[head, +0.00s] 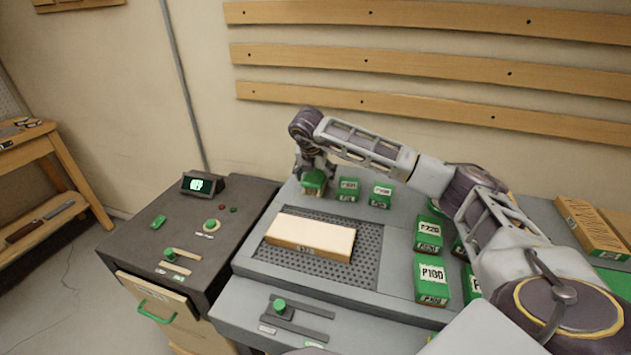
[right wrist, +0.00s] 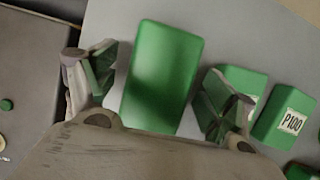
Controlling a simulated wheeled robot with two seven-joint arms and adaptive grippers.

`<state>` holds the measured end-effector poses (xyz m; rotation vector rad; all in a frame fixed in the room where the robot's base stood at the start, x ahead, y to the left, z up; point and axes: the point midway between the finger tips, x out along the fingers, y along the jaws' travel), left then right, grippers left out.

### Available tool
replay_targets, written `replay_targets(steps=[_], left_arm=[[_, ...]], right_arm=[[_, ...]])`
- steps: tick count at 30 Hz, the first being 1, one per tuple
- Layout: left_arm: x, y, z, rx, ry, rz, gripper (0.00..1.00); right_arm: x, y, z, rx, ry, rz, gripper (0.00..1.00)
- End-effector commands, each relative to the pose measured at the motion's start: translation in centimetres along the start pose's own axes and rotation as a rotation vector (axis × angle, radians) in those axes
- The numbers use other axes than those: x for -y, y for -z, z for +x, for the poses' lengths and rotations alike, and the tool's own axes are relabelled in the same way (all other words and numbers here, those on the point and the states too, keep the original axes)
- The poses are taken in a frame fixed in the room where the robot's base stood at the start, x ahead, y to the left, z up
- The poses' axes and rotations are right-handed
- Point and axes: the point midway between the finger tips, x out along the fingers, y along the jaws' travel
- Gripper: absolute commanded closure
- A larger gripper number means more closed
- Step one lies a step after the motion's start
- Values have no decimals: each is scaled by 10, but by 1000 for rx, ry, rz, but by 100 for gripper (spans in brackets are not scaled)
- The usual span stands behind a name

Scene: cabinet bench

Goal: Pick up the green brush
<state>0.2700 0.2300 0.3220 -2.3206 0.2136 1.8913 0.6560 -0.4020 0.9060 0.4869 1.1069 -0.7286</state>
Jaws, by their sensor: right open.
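The green brush (right wrist: 163,72) appears as a plain green block, with no label visible, between the fingers of my right gripper (right wrist: 160,88) in the right wrist view. The fingers are open, one on each side, with grey surface showing between each finger and the block. In the head view, my right gripper (head: 314,170) points down over the block (head: 313,184) at the back left of the grey bench. The gripper partly hides the block there. My left gripper is not in view.
Labelled green blocks stand close to the right (head: 348,188), including one marked P100 (right wrist: 291,123). Larger P180 (head: 432,281) and P220 (head: 428,231) blocks stand farther right. A wooden block (head: 310,235) lies on the perforated plate (head: 368,265). A dark cabinet (head: 185,235) stands left.

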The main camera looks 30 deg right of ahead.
Motion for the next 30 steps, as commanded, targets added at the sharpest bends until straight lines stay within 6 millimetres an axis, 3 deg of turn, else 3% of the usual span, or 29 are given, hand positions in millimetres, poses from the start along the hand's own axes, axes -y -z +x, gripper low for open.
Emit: replay_targets(steps=[26,30], left_arm=[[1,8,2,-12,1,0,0],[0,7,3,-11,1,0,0]], right_arm=[[0,2,4,0,0,0,16],[0,2,4,0,0,0,33]])
